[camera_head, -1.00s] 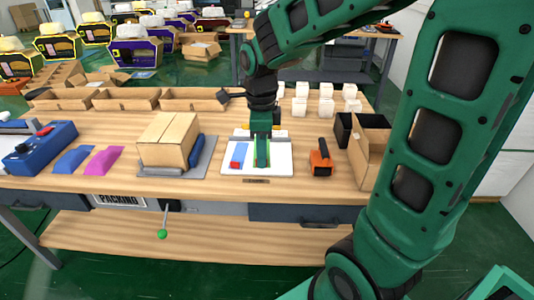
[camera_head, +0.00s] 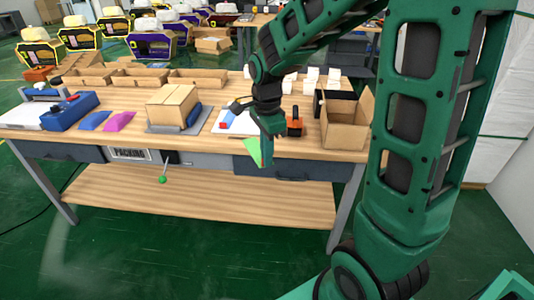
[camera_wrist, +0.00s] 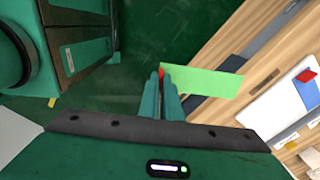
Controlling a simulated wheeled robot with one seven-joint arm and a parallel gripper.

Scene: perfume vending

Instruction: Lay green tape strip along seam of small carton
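My gripper (camera_head: 266,163) hangs just in front of the table's front edge, fingers close together and pointing down. It is shut on one end of the green tape strip (camera_head: 252,147), which sticks out to the left. In the wrist view the strip (camera_wrist: 210,81) stretches right from the fingertips (camera_wrist: 163,74). The small carton (camera_head: 171,108) sits closed on a grey plate (camera_head: 152,127) on the table, left of my gripper and apart from it. Its top seam shows in the head view.
A white board (camera_head: 245,129) with blue and red pieces lies behind my gripper. An orange tool (camera_head: 294,124) and an open cardboard box (camera_head: 345,134) stand to the right. Blue and pink pieces (camera_head: 119,121) lie left of the carton. Open trays (camera_head: 140,79) line the back.

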